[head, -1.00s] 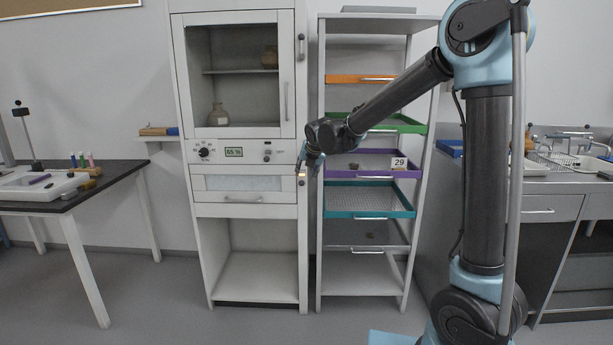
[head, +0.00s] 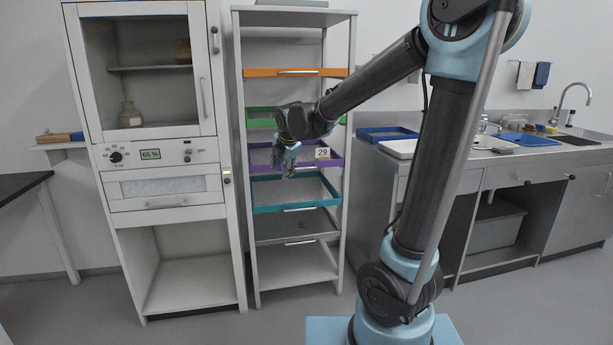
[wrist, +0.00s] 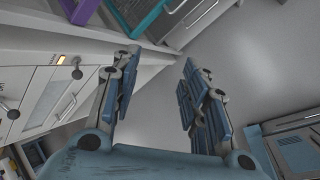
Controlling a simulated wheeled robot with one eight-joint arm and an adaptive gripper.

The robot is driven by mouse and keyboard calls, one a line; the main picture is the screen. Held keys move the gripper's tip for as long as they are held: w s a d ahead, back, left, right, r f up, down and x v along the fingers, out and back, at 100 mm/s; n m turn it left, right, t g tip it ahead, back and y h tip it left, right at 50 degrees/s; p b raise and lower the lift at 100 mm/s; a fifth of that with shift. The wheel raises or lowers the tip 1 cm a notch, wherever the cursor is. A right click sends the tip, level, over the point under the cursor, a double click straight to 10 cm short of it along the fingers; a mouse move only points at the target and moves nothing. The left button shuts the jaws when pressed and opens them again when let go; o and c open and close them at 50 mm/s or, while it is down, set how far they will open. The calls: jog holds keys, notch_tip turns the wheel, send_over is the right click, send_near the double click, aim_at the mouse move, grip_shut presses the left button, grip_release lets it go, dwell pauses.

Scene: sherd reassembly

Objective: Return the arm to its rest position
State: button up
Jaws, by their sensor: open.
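My gripper (head: 284,170) hangs in front of the drawer rack in the head view, with my arm reaching left and down to it from the column. In the wrist view my gripper (wrist: 158,100) has its two fingers spread wide apart, with only grey floor between them. It is open and empty.
The white cabinet (head: 168,215) stands left of the rack, with vessels behind glass. Teal (head: 262,207), green (head: 258,123) and orange (head: 262,73) drawers are in the rack. A sink counter (head: 500,160) stands at right. Floor in front is clear.

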jog(key=s+d+f+m+g+h, duration=0.1)
jog(key=s+d+f+m, duration=0.1)
jog(key=s+d+m, duration=0.65)
jog(key=s+d+f+m+g+h, duration=0.15)
jog(key=s+d+m, duration=0.35)
jog(key=d, duration=0.6)
jog(key=s+d+f+m+g, duration=0.1)
jog(key=s+d+f+m, duration=0.3)
jog(key=s+m, duration=0.3)
jog(key=s+d+f+m, duration=0.5)
jog(key=s+f+m, duration=0.1)
jog(key=s, duration=0.4)
jog(key=shift+s+m+g, duration=0.35)
